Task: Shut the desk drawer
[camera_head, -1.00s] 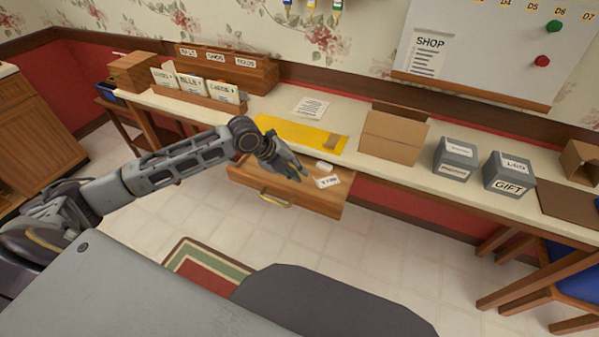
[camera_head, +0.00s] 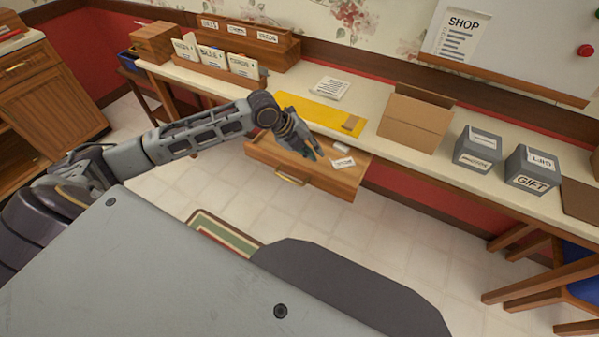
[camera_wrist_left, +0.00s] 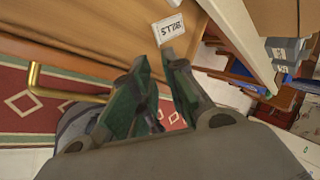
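The wooden desk drawer (camera_head: 335,183) is pulled out below the desk top. It has a brass handle (camera_head: 290,179) on its front; the handle also shows in the left wrist view (camera_wrist_left: 36,82). A white labelled card (camera_head: 343,163) and a small white item (camera_head: 341,149) lie inside; the card reads like "STUB" in the left wrist view (camera_wrist_left: 172,27). My left gripper (camera_head: 309,153) is over the open drawer. In the left wrist view its two green fingers (camera_wrist_left: 154,62) are a little apart, with nothing between them. Whether they touch the drawer is unclear. My right gripper is out of view.
On the desk top (camera_head: 372,141) are a yellow mat (camera_head: 318,115), an open cardboard box (camera_head: 414,121), grey boxes (camera_head: 478,150) and wooden file holders (camera_head: 217,68). A rug (camera_head: 222,236) lies on the floor. A chair stands at the right.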

